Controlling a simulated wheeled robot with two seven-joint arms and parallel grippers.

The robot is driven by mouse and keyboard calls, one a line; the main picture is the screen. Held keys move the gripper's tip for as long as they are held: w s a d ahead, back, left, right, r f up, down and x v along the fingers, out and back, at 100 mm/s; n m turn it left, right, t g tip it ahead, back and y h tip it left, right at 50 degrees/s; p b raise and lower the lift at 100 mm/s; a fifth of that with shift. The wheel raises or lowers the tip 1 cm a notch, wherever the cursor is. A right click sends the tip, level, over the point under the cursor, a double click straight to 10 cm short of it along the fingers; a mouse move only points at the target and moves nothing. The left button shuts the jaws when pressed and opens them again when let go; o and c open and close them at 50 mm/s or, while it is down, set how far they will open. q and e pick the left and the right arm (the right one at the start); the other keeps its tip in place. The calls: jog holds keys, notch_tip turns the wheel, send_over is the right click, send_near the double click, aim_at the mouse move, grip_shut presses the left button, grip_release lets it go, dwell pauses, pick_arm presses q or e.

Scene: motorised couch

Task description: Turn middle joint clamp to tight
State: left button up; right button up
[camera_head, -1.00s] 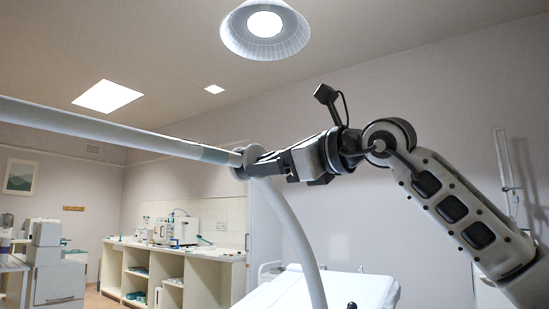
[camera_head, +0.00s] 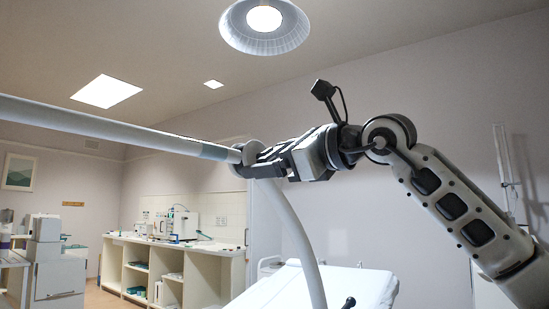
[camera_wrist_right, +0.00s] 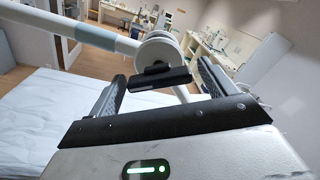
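The middle joint (camera_head: 250,152) is a pale round hub where the long white lamp arm (camera_head: 120,135) meets a curved white pole (camera_head: 298,240). In the right wrist view the joint (camera_wrist_right: 158,50) carries a black clamp lever (camera_wrist_right: 160,79), lying nearly level and slightly tilted. My right gripper (camera_head: 255,170) is at the joint, coming from the right. In the wrist view its fingers (camera_wrist_right: 160,78) are apart, one on each side of the lever, with a gap at left and a very small one at right. Whether it touches at right I cannot tell. My left gripper is not in view.
A white-covered couch (camera_head: 345,285) lies below. A round ceiling lamp (camera_head: 264,30) hangs above. A counter with shelves (camera_head: 210,250) and equipment stands along the far wall. The space around the joint is otherwise free.

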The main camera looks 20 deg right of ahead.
jog(key=shift+s+d, duration=0.25)
jog(key=shift+s, duration=0.05)
pick_arm(q)
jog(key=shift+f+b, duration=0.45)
jog(key=shift+b, duration=0.8)
pick_arm(e)
jog(key=v, duration=1.5)
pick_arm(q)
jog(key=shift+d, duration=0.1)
pick_arm(e)
jog(key=shift+s+f, duration=0.1)
